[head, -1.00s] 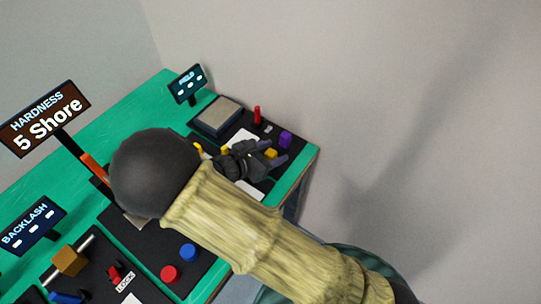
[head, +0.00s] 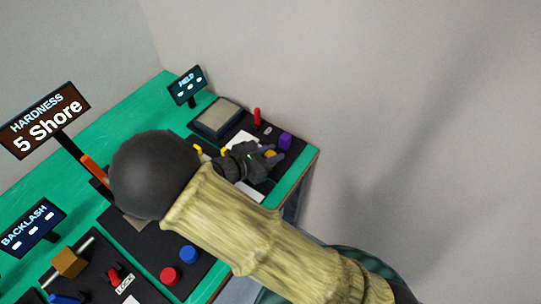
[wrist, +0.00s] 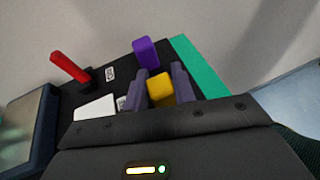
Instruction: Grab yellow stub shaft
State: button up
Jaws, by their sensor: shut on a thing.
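The yellow stub shaft (wrist: 159,89) sits between the two purple-grey fingers of my gripper (wrist: 159,86) in the wrist view. The fingers are closed on its sides. Only its upper part shows; its lower end is hidden behind the gripper body. In the head view the yellow piece (head: 270,154) shows between the fingers of my gripper (head: 269,156), over the black panel at the right end of the green bench. I cannot tell whether it still touches the panel.
A purple block (wrist: 146,53) stands just beyond the fingers. A red lever (wrist: 70,67) and a white card (wrist: 95,108) are to the left. A grey framed plate (head: 216,118) lies behind. The green bench (head: 130,109) ends at the right near the wall.

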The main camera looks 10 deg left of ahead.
aim_at(272, 153)
notch_tip(272, 153, up, 10)
jog(key=shift+p, duration=0.3)
dwell(0.7)
